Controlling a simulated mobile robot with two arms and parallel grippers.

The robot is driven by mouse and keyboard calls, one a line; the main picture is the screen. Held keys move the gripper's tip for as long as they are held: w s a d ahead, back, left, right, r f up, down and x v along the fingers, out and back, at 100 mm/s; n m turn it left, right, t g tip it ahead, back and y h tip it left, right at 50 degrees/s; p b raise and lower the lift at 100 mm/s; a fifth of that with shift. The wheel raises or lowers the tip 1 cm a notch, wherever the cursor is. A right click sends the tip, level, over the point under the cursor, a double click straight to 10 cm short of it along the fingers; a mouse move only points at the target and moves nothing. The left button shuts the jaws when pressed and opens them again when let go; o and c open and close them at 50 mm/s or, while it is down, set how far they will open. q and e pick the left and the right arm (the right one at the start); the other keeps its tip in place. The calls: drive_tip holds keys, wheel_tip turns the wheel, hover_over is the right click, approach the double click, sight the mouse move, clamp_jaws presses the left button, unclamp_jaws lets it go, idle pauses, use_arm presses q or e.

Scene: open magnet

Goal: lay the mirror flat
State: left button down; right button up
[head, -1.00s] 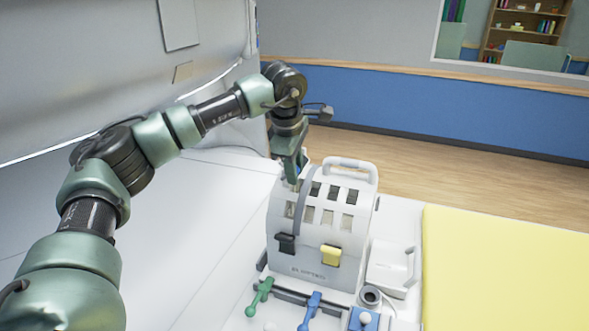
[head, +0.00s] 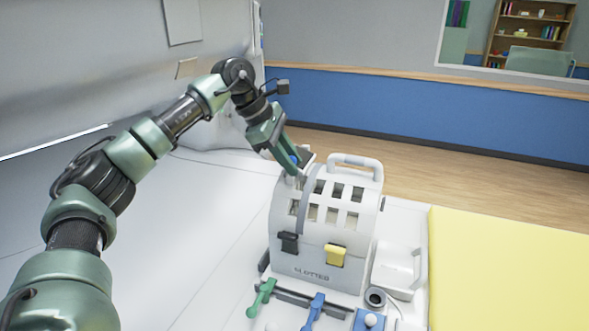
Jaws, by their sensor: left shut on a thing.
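The white head coil (head: 325,262) stands upright on the white table, with window slots, a top handle and black and yellow clips. A small dark-framed plate (head: 306,158), which looks like the mirror, shows at the coil's top left edge; its exact tilt is hard to tell. My left gripper (head: 293,164) reaches down from the upper left, tilted, and is shut on this plate's near edge. The fingers partly hide the plate and its mount. My right gripper is out of view.
A green lever (head: 261,298) and a blue lever (head: 313,312) stand before the coil. A yellow pad (head: 510,265) lies further right. The white surface left of the coil is clear.

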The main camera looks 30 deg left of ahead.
use_arm(q)
drive_tip(key=shift+s+a+n+t+h+b, duration=0.15)
drive_tip(key=shift+a+t+h+b, duration=0.2)
drive_tip(key=shift+h+b, duration=0.5)
drive_tip(key=shift+s+a+n+t+h+b, duration=0.15)
drive_tip(key=shift+a+h+b, duration=0.3)
drive_tip(key=shift+h, duration=0.6)
drive_tip(key=shift+w+r, duration=0.1)
drive_tip(key=shift+w, duration=0.05)
drive_tip(key=c, duration=1.2)
unclamp_jaws()
drive_tip(key=b+v, duration=0.1)
drive_tip(key=v, duration=0.6)
drive_tip(key=shift+a+r, duration=0.2)
drive_tip(key=shift+r, duration=0.05)
